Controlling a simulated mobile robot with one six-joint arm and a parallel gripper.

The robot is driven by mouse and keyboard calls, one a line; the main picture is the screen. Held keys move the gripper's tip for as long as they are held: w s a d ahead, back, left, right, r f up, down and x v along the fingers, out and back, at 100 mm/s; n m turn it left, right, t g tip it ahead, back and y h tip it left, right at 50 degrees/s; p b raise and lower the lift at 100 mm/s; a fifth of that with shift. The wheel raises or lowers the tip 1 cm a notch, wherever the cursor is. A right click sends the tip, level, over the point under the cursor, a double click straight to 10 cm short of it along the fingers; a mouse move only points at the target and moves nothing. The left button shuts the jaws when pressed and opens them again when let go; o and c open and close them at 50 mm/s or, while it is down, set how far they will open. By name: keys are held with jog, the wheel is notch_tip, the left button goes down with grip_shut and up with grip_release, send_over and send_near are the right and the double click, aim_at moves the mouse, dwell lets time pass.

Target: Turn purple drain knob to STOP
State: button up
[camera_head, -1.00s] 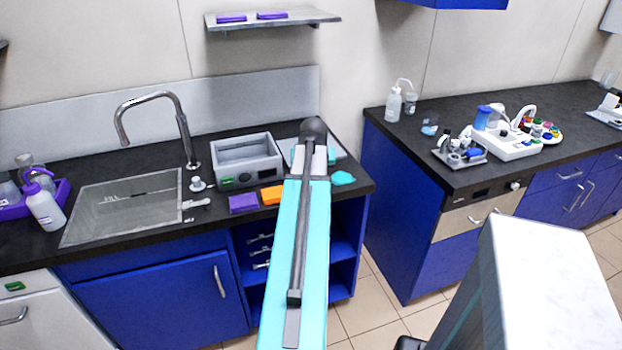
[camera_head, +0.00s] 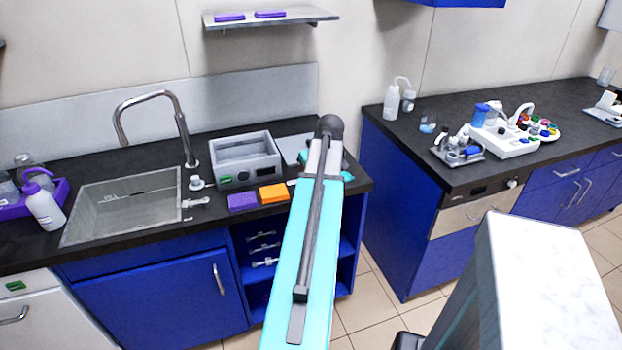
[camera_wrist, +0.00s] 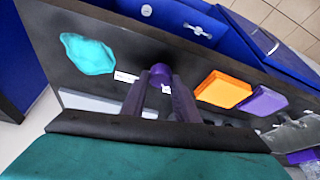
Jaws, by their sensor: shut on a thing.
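The purple drain knob (camera_wrist: 160,74) shows in the wrist view as a small rounded purple piece at the counter's front edge. My gripper (camera_wrist: 161,82) has its dark fingers around it, shut on it. The fingers and the knob are close in colour, and most of the knob is hidden between them. Its pointer and any STOP mark cannot be read. A small white label (camera_wrist: 126,77) lies just left of the fingertips. In the head view my arm hides the knob and gripper.
An orange sponge (camera_head: 273,193) and a purple sponge (camera_head: 242,201) lie beside my arm. A grey bath (camera_head: 277,153) stands behind them. A teal cloth (camera_wrist: 88,52) lies left of the fingers. The sink (camera_head: 120,207) is at left. A second counter (camera_head: 420,160) stands right.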

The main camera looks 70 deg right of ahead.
jog(key=shift+s, duration=0.1)
jog(key=o, duration=1.1)
jog(key=shift+c, duration=0.2)
jog(key=b+v, duration=0.1)
jog(key=v, duration=1.2)
jog(key=shift+s+r+b, duration=0.15)
jog(key=shift+r+b, duration=0.15)
jog(key=shift+b, duration=0.05)
jog(key=shift+a, duration=0.1)
